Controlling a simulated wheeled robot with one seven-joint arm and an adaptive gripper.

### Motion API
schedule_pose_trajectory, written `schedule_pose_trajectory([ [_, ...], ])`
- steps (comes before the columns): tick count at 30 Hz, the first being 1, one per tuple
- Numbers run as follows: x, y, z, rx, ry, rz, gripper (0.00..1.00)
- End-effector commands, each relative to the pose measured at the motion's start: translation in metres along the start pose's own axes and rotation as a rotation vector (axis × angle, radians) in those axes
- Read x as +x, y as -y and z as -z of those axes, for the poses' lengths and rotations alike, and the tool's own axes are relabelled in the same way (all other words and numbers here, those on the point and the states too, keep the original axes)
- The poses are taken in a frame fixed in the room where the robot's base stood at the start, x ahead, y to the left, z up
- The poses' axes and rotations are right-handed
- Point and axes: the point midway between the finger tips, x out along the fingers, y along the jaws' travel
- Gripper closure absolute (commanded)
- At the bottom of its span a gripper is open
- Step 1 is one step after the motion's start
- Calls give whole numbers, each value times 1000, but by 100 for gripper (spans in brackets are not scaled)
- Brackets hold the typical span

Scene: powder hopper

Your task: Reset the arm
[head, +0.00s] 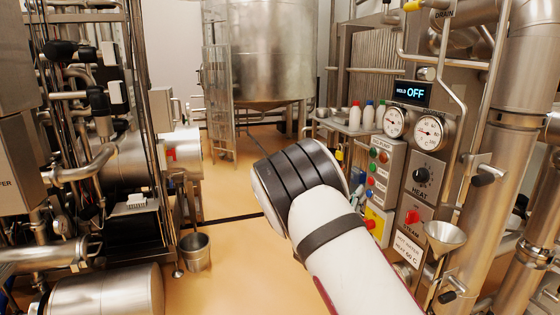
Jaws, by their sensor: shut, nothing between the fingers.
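My arm (335,245) rises from the bottom right of the head view toward the middle. It is a white link with a dark band, ending in a thick joint with black ribs. My gripper is not seen in this view; the part of the arm beyond the joint is hidden or out of frame. The arm stands in front of the floor and the left edge of the control panel, and whether it touches the panel cannot be told.
The control panel (425,185) at right has gauges, a HEAT knob (422,175) and a display (411,93) reading OFF. A steel funnel (445,236) stands before it. A bucket (195,251) is at left, a large tank (270,50) behind. Orange floor (235,280) is open between.

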Motion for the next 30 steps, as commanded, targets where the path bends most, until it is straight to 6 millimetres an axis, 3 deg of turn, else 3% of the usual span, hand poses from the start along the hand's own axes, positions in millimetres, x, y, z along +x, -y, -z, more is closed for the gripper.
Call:
schedule_pose_trajectory([
  [8, 12, 84, -14, 202, -150, 222, 100],
  [14, -2, 177, -21, 465, -326, 486, 100],
  [21, -57, 267, -23, 819, -537, 804, 100],
  [30, -154, 330, -33, 1265, -769, 1156, 100],
])
